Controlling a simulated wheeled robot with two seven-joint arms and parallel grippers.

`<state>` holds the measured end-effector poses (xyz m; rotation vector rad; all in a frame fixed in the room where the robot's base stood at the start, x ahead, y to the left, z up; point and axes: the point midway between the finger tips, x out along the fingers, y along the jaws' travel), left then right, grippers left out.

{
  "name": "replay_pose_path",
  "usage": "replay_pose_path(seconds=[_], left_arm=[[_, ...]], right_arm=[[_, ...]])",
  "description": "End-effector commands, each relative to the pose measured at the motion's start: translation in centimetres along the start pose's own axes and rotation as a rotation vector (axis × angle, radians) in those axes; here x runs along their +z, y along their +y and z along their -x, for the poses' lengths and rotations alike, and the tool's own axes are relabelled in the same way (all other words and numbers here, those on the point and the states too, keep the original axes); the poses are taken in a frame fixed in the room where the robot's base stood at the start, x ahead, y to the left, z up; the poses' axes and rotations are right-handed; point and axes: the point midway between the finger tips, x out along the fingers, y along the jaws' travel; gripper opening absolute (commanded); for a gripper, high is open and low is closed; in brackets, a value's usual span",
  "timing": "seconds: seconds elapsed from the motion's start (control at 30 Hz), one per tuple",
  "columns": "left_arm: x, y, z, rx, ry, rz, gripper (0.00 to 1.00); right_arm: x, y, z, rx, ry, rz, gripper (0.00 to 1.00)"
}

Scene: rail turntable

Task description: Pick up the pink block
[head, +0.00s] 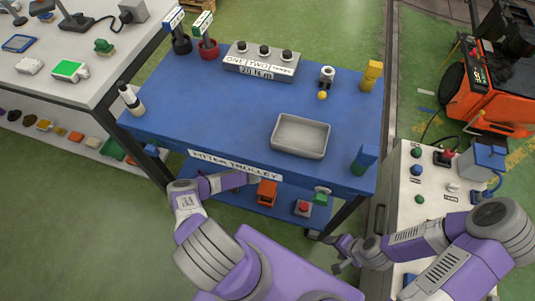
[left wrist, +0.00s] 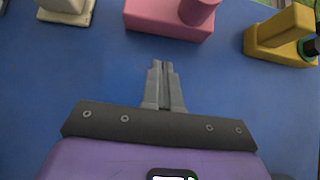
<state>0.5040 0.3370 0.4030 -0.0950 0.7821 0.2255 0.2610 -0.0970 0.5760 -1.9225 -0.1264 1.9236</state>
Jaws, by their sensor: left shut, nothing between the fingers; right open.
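The pink block (left wrist: 165,17), with a pink cylinder on its right part, lies on a blue surface at the top of the left wrist view, partly cut off by the frame. My left gripper (left wrist: 165,68) is shut and empty, its fingertips just short of the block and apart from it. In the head view the left gripper (head: 240,180) reaches in at the trolley's front edge below the blue top, its tips hidden. I cannot make out the pink block in the head view. My right gripper (head: 337,254) is open and empty at the trolley's front right corner.
A yellow piece (left wrist: 278,38) and a beige piece (left wrist: 66,10) flank the pink block. The blue trolley top (head: 200,110) overhangs a lower shelf with an orange piece (head: 267,192) and a red button box (head: 303,208). A grey tray (head: 300,118) stands on top.

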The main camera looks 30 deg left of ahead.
Motion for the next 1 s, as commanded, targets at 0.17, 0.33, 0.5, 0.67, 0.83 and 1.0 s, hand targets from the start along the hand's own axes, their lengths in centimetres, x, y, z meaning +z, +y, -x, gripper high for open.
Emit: replay_pose_path(seconds=[0.17, 0.33, 0.5, 0.67, 0.83, 1.0], left_arm=[[0.4, -0.1, -3.4, -0.001, -0.003, -0.005, 0.00], [2.1, 0.0, -4.8, 0.000, -0.002, -0.005, 0.00], [2.8, 0.0, -5.3, -0.001, -0.001, -0.003, 0.00], [2.9, 0.0, -5.2, -0.001, -0.001, -0.002, 0.00], [2.9, 0.0, -5.2, -0.001, -0.001, -0.002, 0.00], [2.7, 0.3, -4.9, 0.000, 0.000, -0.003, 0.00]], right_arm=[[-0.1, 0.8, -2.0, 0.000, 0.000, 0.000, 0.68], [-0.1, 1.0, -2.8, 0.000, 0.000, 0.000, 0.68], [-0.1, 1.1, -3.0, 0.000, 0.000, 0.000, 0.68], [-0.1, 1.1, -3.0, 0.000, 0.000, 0.000, 0.68], [-0.1, 1.1, -3.0, 0.000, 0.000, 0.000, 0.68], [-0.1, 1.0, -2.7, 0.000, 0.000, 0.000, 0.68]])
